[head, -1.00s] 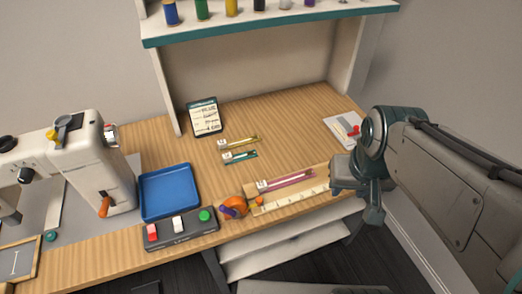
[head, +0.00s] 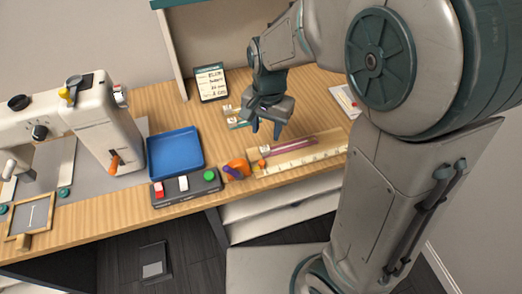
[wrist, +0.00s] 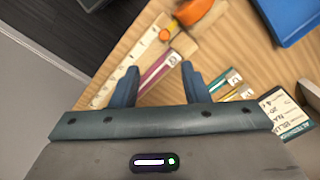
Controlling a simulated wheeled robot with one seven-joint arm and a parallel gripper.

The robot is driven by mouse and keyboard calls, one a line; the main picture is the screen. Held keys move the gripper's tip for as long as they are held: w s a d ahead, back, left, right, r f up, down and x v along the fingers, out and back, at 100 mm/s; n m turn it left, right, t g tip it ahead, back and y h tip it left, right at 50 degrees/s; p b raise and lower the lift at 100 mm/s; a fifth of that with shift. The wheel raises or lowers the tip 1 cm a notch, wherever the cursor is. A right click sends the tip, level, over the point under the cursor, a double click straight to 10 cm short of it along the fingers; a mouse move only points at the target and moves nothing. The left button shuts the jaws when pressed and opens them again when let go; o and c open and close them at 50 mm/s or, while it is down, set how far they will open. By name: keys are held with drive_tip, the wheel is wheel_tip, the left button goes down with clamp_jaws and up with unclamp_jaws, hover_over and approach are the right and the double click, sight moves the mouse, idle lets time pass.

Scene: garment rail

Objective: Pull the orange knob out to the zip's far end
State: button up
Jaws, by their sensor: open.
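The small orange knob (head: 262,163) sits at the left end of the light wooden board (head: 256,153) at the table's front. It also shows in the wrist view (wrist: 164,35). A pink zip (head: 290,143) lies along the board, with a small label tile at its left end. My gripper (head: 265,128) is open and empty above the table, just behind the board in the head view. In the wrist view, the pink zip (wrist: 158,70) shows between the open fingertips (wrist: 160,72), and the knob is beyond them. The gap in height cannot be told exactly.
A pale ruler strip (head: 300,160) runs along the board's front. A larger orange and purple object (head: 236,169) stands just left of the knob. The button box (head: 187,188) and blue tray (head: 175,153) are further left. Shorter zips (head: 236,122) lie behind, partly hidden by my gripper.

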sight(262, 162)
drive_tip(key=f, duration=0.5)
drive_tip(key=f+b, duration=0.1)
drive_tip(key=f, duration=0.3)
drive_tip(key=a+f, duration=0.1)
drive_tip(key=f, duration=0.4)
drive_tip(key=shift+w+f, duration=0.3)
clamp_jaws()
